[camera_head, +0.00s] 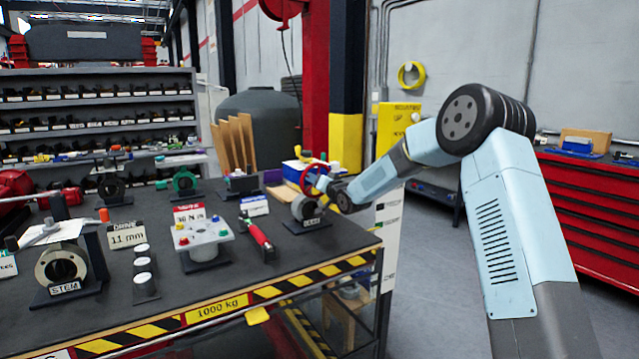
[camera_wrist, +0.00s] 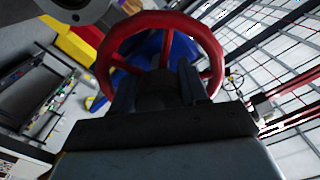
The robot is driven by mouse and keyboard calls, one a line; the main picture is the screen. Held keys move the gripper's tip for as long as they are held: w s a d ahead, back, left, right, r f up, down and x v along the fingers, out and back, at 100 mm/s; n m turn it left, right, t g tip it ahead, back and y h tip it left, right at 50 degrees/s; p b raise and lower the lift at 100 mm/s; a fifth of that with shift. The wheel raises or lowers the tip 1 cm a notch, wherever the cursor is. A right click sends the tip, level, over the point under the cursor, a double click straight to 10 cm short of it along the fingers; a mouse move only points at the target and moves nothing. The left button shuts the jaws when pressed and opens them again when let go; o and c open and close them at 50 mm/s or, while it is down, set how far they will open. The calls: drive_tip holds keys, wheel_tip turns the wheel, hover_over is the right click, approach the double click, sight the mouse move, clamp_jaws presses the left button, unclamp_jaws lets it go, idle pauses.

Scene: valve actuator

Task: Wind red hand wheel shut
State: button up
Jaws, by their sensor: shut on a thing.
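The red hand wheel (camera_head: 309,179) stands upright on a grey valve body (camera_head: 306,209) near the right end of the dark workbench. In the wrist view the red hand wheel (camera_wrist: 212,48) fills the upper middle, with its rim and spokes showing. My gripper (camera_head: 326,186) reaches the wheel from the right. In the wrist view my gripper (camera_wrist: 157,82) has its two dark fingers at the lower middle of the wheel, shut on it. The exact contact is dark and partly hidden by the fingers.
The workbench (camera_head: 346,239) also holds a red-handled tool (camera_head: 257,234), a grey block with coloured knobs (camera_head: 202,238), and a valve body labelled STEM (camera_head: 62,265). Shelves (camera_head: 95,105) stand behind. A red tool cabinet (camera_head: 600,200) stands at the right, with open floor before it.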

drive_tip(key=m, duration=0.5)
drive_tip(key=shift+w+d+m, duration=0.25)
drive_tip(key=shift+d+m, duration=0.15)
drive_tip(key=m, duration=0.5)
drive_tip(key=shift+f+m, duration=0.15)
drive_tip(key=shift+m, duration=0.25)
drive_tip(key=o, duration=0.8)
drive_tip(key=shift+a, duration=0.15)
drive_tip(key=shift+s+a, duration=0.1)
